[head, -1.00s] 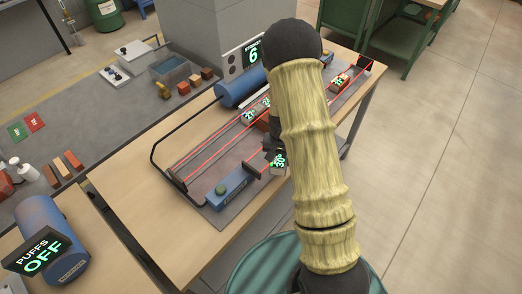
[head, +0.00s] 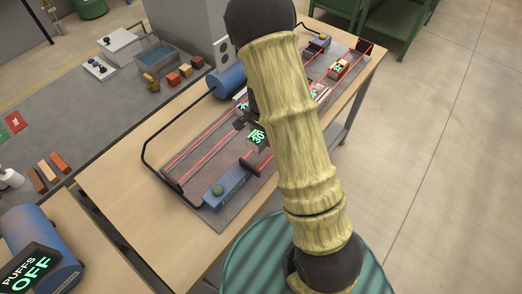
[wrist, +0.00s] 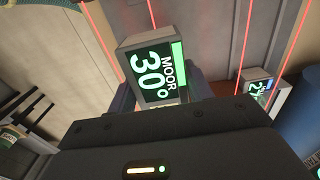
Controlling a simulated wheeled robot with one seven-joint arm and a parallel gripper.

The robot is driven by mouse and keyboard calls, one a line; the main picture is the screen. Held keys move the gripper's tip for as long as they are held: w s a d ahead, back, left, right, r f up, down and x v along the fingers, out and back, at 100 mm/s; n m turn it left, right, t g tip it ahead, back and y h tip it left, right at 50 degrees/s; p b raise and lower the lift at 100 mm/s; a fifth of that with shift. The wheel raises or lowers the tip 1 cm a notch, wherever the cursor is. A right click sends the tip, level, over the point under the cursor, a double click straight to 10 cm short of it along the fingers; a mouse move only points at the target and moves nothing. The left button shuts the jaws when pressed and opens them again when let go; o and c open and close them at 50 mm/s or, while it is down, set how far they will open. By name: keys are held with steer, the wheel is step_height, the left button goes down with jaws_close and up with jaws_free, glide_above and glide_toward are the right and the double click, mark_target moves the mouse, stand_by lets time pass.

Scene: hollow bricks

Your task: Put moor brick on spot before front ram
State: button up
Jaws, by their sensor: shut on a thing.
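My gripper (head: 250,122) is shut on the moor brick, whose lit face (head: 257,137) shows beside my arm. In the wrist view the moor brick (wrist: 150,72) is a pale block with a dark display reading "MOOR 30°", between the fingers. The front ram appears to be the blue unit with a green button (head: 228,188) at the near end of the grey bed. The brick is up the picture from this unit. I cannot tell its height above the bed. My arm hides part of the bed, and I cannot make out the spot.
Red beam lines run along the bed (head: 240,212). Another brick with a lit face (wrist: 258,87) stands to the right in the wrist view. A blue cylinder (head: 226,80) stands behind the bed.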

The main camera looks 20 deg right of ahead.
mark_target(261, 154)
step_height(261, 154, down, 4)
steer(key=shift+w+r+p, duration=0.1)
steer(key=shift+p, duration=0.2)
steer(key=shift+a+f, duration=0.15)
steer(key=shift+f, duration=0.05)
steer(key=shift+w, duration=0.1)
steer(key=shift+f+p, duration=0.4)
steer(key=shift+f, duration=1.7)
steer(key=shift+f, duration=0.1)
steer(key=o, duration=1.5)
steer(key=shift+c, duration=0.2)
step_height(261, 154, up, 12)
steer(key=shift+r+b, duration=0.1)
steer(key=shift+b, duration=1.05)
